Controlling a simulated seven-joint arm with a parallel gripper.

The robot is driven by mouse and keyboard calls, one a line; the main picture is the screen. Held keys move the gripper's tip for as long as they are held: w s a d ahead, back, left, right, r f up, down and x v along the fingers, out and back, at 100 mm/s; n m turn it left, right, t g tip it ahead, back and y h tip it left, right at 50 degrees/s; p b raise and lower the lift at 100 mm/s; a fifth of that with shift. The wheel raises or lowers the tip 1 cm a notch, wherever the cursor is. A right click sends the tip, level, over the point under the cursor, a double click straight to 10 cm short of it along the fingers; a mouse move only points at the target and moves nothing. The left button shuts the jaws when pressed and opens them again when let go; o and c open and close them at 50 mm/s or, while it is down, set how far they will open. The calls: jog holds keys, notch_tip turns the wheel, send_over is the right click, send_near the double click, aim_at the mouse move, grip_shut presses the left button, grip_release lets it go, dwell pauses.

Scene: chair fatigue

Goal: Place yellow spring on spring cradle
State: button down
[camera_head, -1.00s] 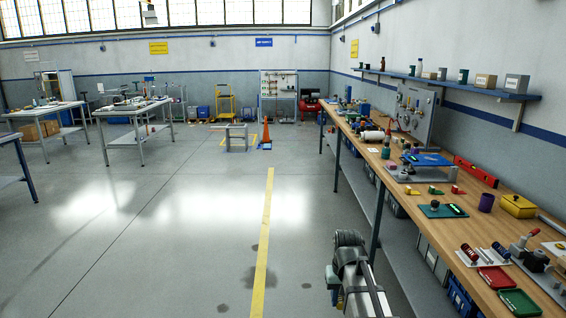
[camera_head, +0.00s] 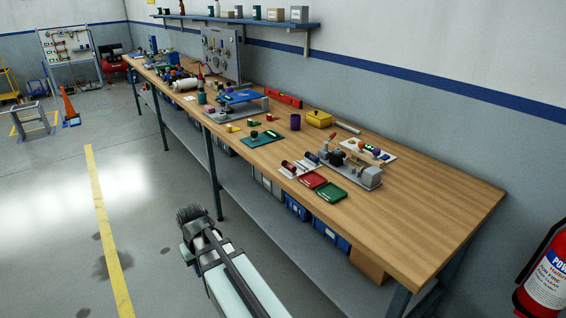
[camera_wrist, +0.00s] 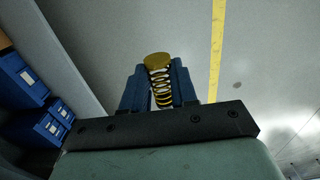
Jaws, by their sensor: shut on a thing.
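The yellow spring (camera_wrist: 161,88), with a flat yellow cap at its far end, is between the two blue fingers of my gripper (camera_wrist: 160,80) in the wrist view. My gripper is shut on it. In the head view my gripper (camera_head: 192,218) is over the floor, in front of the bench and apart from it; the spring is not visible there. A small white holder (camera_head: 289,173) with dark red and dark blue coil-like pieces lies near the bench's front edge. It may be the spring cradle, but I cannot tell for sure.
The wooden bench (camera_head: 430,215) is bare at its right end. A red tray (camera_head: 313,180), a green tray (camera_head: 331,193) and a grey fixture (camera_head: 366,178) stand near the white holder. Blue bins (camera_head: 297,208) sit below. A fire extinguisher (camera_head: 545,275) is at far right.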

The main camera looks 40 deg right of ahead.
jog(key=w+d+r, duration=0.5)
jog(key=w+d, duration=0.2)
jog(key=d, duration=0.4)
jog(key=w+d+r, duration=0.5)
jog(key=w+d, duration=0.1)
jog(key=d, duration=0.5)
jog(key=d+r, duration=0.4)
jog(key=d, duration=0.5)
jog(key=d+r, duration=0.5)
jog(key=d, duration=0.4)
jog(key=d+r, duration=0.5)
jog(key=d, duration=0.5)
jog(key=shift+w+r+m, duration=0.15)
jog(key=shift+w+m, duration=0.15)
jog(key=shift+w, duration=0.05)
jog(key=shift+f, duration=4.85)
jog(key=shift+f, duration=0.2)
jog(key=c, duration=0.9)
grip_release()
